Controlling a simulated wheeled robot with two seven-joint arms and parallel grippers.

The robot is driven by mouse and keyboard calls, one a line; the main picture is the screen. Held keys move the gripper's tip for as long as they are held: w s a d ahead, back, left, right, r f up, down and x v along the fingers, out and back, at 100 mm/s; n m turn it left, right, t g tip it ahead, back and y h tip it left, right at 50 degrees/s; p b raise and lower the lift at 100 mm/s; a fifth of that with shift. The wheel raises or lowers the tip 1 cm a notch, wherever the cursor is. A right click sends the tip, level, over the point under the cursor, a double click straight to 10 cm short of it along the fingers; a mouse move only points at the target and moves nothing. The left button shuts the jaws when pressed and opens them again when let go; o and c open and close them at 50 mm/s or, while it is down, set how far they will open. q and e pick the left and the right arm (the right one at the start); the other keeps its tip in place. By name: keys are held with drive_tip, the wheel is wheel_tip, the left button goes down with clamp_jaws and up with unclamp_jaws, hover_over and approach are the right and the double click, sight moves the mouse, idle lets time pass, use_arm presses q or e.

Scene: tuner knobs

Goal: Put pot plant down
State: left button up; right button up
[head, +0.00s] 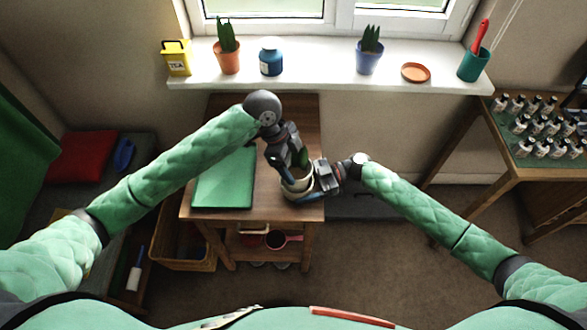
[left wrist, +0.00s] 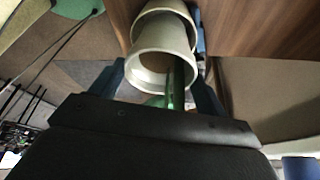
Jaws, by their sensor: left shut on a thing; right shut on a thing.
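The pot plant is a cream-white pot (head: 297,188) with green leaves, at the front right of the small wooden table (head: 222,114). Both my grippers are on it. My left gripper (head: 289,171) comes down from above and behind and is shut on the pot. My right gripper (head: 316,184) is shut on it from the right. The arms and grippers cover much of the pot and leaves. In the left wrist view the pale pot (left wrist: 163,48) lies between the fingers, with a green leaf (left wrist: 176,85) near it. I cannot tell if the pot touches the table.
A green folder (head: 224,180) lies on the table's left part.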

sight(295, 173)
use_arm(q)
drive_tip(key=shift+f, duration=1.55)
drive_tip(key=o, duration=1.7)
drive_tip(key=shift+f, duration=0.1)
drive_tip(key=v, duration=1.2)
use_arm(e)
drive_tip(key=o, duration=0.7)
